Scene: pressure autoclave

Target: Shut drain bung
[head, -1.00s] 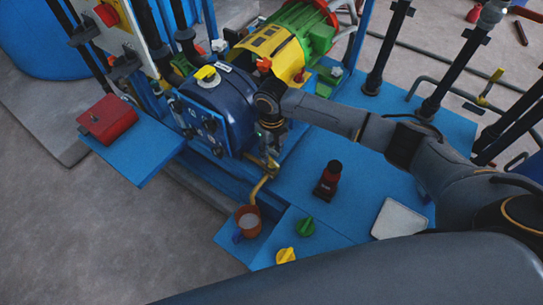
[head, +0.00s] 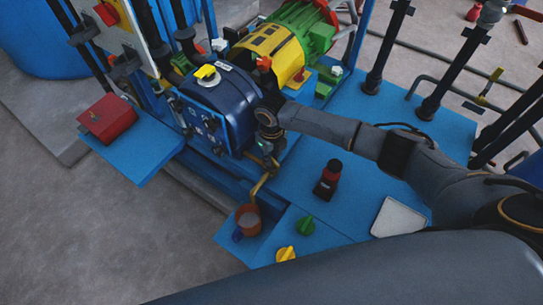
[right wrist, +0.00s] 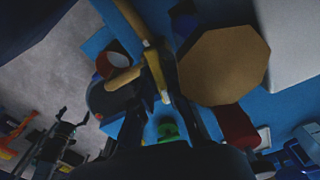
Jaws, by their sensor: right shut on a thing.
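A brass drain pipe (head: 260,186) comes out low at the front of the dark blue casing (head: 222,105) and bends down over an orange-brown cup (head: 248,221). My right gripper (head: 268,160) is at the top of this pipe, by the casing's lower edge. In the right wrist view the fingers (right wrist: 162,100) are shut on a slim brass piece (right wrist: 157,72), which I take for the drain bung's handle. The pipe's spout (right wrist: 124,78) shows beside it. The bung's seat is hidden in the head view. My left gripper is not in view.
A red and black bottle (head: 327,180), a green knob (head: 306,226), a yellow knob (head: 285,254) and a white pad (head: 399,218) are on the blue base (head: 380,178). A red box (head: 107,118) sits on a side shelf. Black upright pipes (head: 388,45) stand at the back right.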

